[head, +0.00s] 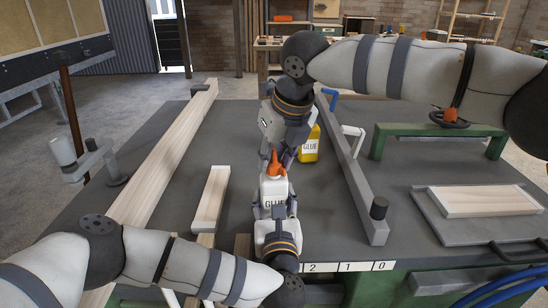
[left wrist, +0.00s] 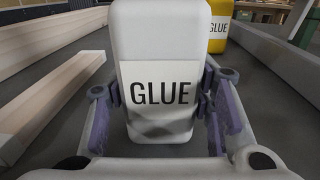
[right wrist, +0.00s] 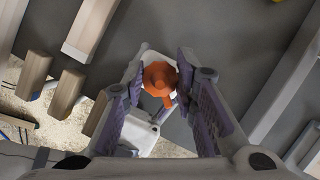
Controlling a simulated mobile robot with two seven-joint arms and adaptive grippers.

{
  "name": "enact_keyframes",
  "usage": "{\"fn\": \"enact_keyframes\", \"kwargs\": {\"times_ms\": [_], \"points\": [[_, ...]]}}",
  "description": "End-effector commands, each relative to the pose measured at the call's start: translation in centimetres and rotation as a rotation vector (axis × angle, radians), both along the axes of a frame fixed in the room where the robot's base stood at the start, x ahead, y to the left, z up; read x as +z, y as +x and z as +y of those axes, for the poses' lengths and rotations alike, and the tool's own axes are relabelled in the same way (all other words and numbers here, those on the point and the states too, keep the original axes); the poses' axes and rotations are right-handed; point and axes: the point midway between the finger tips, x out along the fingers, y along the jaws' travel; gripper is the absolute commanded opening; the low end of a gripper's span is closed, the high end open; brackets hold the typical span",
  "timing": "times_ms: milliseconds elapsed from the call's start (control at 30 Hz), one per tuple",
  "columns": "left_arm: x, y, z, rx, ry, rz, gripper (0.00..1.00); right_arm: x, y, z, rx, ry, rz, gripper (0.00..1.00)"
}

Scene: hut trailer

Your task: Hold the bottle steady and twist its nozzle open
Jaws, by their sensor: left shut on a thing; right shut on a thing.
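The white glue bottle (head: 272,192) stands upright near the table's front edge, with "GLUE" on its label. The bottle (left wrist: 160,70) fills the middle of the left wrist view. My left gripper (head: 274,212) is shut on its body, with purple pads at both sides. The orange nozzle (head: 275,165) sits on top of the bottle. My right gripper (head: 282,152) comes down from above and is shut on the nozzle. In the right wrist view the nozzle (right wrist: 160,78) lies between the purple pads, its spout pointing down and right.
A yellow glue bottle (head: 310,148) stands just behind. A long wooden beam (head: 165,150) and a short wooden block (head: 211,195) lie left. A grey metal bar (head: 350,165) runs along the right. A board on a grey tray (head: 450,232) lies far right.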

Motion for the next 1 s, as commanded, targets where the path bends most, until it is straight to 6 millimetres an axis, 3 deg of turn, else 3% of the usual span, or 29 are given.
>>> {"fn": "enact_keyframes", "kwargs": {"times_ms": [600,1000], "points": [[0.18,0.04,0.00,0.000,-0.001,-0.004,0.07,-0.02,0.11,-0.09,0.553,0.001,0.001,0.00],[0.18,0.04,0.01,0.001,-0.001,-0.004,0.07,0.00,0.14,-0.12,0.771,-0.001,0.000,0.00]]}}
